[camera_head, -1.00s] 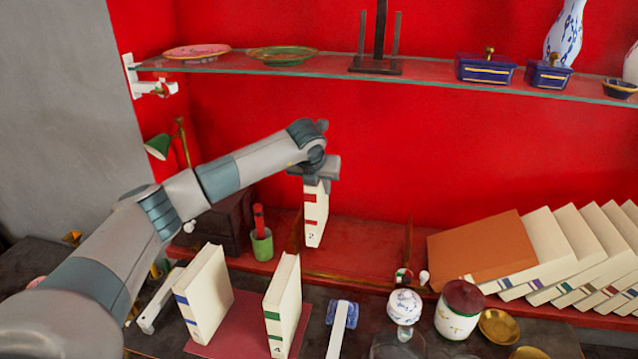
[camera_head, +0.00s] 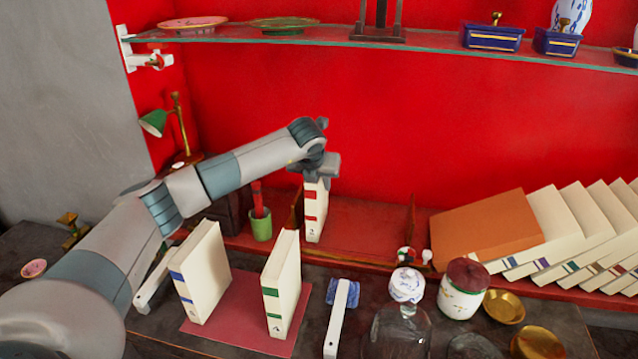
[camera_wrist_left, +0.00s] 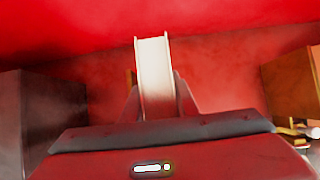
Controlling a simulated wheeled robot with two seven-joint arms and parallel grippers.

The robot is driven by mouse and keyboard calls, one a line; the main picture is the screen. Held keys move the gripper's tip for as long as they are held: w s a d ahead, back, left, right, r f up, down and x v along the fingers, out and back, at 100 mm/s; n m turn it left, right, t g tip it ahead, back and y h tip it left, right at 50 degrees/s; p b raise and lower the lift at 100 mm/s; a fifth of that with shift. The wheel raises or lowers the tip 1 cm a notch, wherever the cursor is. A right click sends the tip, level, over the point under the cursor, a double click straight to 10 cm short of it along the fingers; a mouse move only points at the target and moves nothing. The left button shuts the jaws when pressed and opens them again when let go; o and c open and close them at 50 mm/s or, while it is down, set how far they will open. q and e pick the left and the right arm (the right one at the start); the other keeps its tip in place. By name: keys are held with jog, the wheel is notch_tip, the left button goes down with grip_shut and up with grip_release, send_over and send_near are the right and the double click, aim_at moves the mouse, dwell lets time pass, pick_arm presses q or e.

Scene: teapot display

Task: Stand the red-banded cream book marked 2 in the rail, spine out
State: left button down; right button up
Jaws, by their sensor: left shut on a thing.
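The red-banded cream book (camera_head: 315,212) is upright, its banded spine facing me. My left gripper (camera_head: 317,178) is shut on its top end. The left wrist view shows the top of the book (camera_wrist_left: 154,75) between the fingers. The book stands at the left end of the rail (camera_head: 365,228), close to the left brass end piece (camera_head: 297,210). Whether its bottom touches the rail floor is hard to tell. My right gripper is not in view.
A blue-banded book (camera_head: 202,275) and a green-banded book (camera_head: 282,285) stand on a red mat (camera_head: 240,320) in front. A green cup (camera_head: 261,225) is left of the rail. An orange book (camera_head: 487,232) and several leaning cream books are at right. A glass shelf (camera_head: 420,45) runs above.

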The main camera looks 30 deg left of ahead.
pick_arm(q)
jog(key=shift+f+b, duration=0.25)
jog(key=shift+b, duration=0.2)
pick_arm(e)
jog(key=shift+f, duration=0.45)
pick_arm(q)
jog(key=c, duration=1.3)
grip_release()
jog(key=shift+c, duration=0.2)
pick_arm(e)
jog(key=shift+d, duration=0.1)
pick_arm(q)
jog(key=shift+f, duration=0.1)
jog(key=b+v, duration=0.4)
jog(key=v, duration=1.2)
jog(key=shift+d+r+b, duration=0.1)
jog(key=shift+r+b, duration=0.2)
jog(key=shift+b, duration=0.05)
jog(key=shift+s+r, duration=0.35)
jog(key=shift+r, duration=0.1)
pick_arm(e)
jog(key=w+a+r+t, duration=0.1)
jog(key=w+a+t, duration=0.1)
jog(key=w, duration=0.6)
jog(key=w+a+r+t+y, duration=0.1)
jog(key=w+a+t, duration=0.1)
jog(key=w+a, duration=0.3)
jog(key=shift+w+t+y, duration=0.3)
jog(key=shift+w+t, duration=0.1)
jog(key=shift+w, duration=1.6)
